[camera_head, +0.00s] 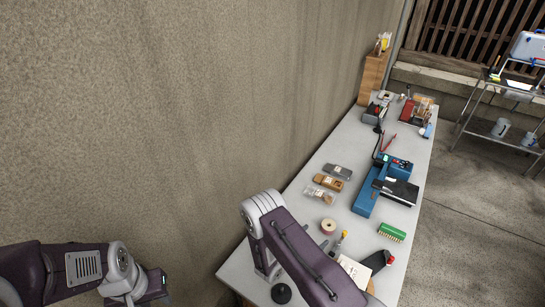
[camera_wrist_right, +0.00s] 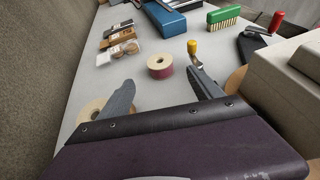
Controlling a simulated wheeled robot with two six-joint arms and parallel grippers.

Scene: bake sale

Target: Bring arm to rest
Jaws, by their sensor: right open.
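A yellow-handled tool (camera_head: 342,237), a green brush (camera_head: 391,232) and a red-handled black item (camera_head: 380,260) lie near the right arm. A second roll (camera_wrist_right: 90,112) is partly behind the left-hand finger. A concrete wall (camera_head: 180,110) runs along the left.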

